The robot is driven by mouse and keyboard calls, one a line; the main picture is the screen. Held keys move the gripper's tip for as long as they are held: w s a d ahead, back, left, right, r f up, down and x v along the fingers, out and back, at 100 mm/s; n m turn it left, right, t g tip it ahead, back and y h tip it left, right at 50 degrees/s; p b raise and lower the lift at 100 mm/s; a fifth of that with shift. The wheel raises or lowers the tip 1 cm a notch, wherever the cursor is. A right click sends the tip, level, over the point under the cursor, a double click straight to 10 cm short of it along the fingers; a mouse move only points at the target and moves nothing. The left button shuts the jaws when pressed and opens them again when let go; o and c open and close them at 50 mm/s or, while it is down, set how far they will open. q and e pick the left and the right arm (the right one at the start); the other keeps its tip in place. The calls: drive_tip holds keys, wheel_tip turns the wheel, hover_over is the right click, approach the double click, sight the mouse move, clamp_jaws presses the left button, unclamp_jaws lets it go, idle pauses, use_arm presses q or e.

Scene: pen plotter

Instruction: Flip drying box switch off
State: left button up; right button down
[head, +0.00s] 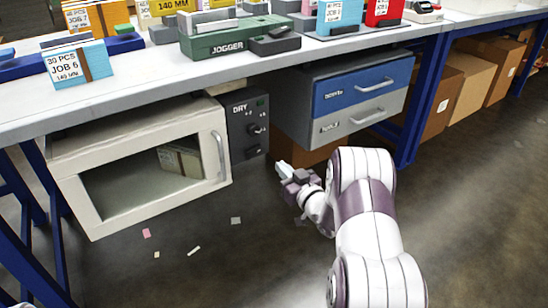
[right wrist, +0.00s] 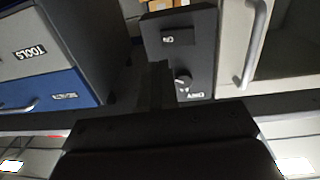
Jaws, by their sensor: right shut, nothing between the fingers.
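The drying box (head: 140,150) hangs under the bench, a pale cabinet with a windowed door. Its dark control panel (head: 236,117), marked DRY, is on its right side, with a small green light, a knob (head: 254,130) and a dark switch (head: 254,150) lower down. In the right wrist view the panel (right wrist: 203,55) appears upside down, with the knob (right wrist: 182,80) and the switch (right wrist: 178,37) beside small white lettering. The switch's position is too small to tell. My right gripper (head: 284,168) is shut and empty, apart from the panel, below and right of it. My left gripper is out of view.
A drawer unit (head: 345,95) with blue and grey fronts hangs right of the panel. The bench top (head: 130,85) overhangs both and bears job boxes and a jogger. Cardboard boxes (head: 465,80) stand farther right. The floor below is open, with paper scraps.

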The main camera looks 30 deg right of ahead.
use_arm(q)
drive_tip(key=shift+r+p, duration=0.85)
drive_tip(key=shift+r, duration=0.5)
use_arm(e)
drive_tip(key=shift+s+d, duration=0.3)
drive_tip(key=shift+s, duration=0.6)
drive_tip(key=shift+s+d, duration=0.25)
drive_tip(key=shift+s, duration=0.7)
drive_tip(key=shift+s+d, duration=0.3)
drive_tip(key=shift+s, duration=0.6)
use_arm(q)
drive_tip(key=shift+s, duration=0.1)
use_arm(e)
drive_tip(key=shift+r, duration=0.1)
